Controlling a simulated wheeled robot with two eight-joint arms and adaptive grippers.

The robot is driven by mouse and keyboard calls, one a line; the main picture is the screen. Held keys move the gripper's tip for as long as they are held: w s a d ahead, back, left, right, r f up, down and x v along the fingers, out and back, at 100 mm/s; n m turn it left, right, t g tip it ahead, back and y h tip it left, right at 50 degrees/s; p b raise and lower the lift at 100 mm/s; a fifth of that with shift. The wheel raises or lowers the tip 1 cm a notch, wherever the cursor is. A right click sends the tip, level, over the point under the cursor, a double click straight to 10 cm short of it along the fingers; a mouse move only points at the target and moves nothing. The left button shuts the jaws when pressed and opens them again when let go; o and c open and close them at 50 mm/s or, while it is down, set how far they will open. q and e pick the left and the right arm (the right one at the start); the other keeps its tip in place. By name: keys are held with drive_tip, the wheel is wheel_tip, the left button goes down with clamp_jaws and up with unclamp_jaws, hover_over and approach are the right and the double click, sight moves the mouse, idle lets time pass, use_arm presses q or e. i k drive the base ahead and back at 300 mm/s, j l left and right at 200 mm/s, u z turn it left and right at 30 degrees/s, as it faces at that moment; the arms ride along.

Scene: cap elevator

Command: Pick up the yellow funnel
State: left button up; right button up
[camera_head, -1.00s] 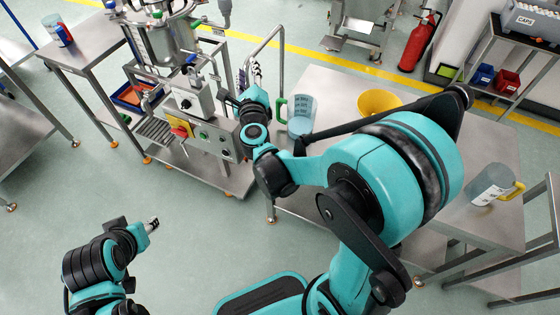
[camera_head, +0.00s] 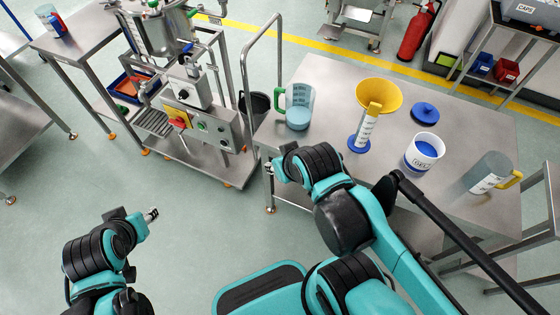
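The yellow funnel (camera_head: 379,92) sits mouth up at the top of a clear graduated cylinder (camera_head: 367,128) with a blue base, on the steel table. My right gripper (camera_head: 273,165) is by the table's left front edge, to the left of and nearer than the funnel and apart from it. Its fingers are small and partly hidden, so I cannot tell their opening. My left gripper (camera_head: 151,214) is over the floor at lower left, far from the table, with no object visible at it. Its finger opening is too small to judge.
On the steel table (camera_head: 320,78) stand a green-handled jug (camera_head: 299,108), a white tub with blue contents (camera_head: 424,152), a blue lid (camera_head: 425,112) and a yellow-handled jug (camera_head: 490,172). A steel machine (camera_head: 200,125) with a tall rail stands left of the table.

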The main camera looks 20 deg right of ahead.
sight(377, 96)
drive_tip(key=z, duration=1.7)
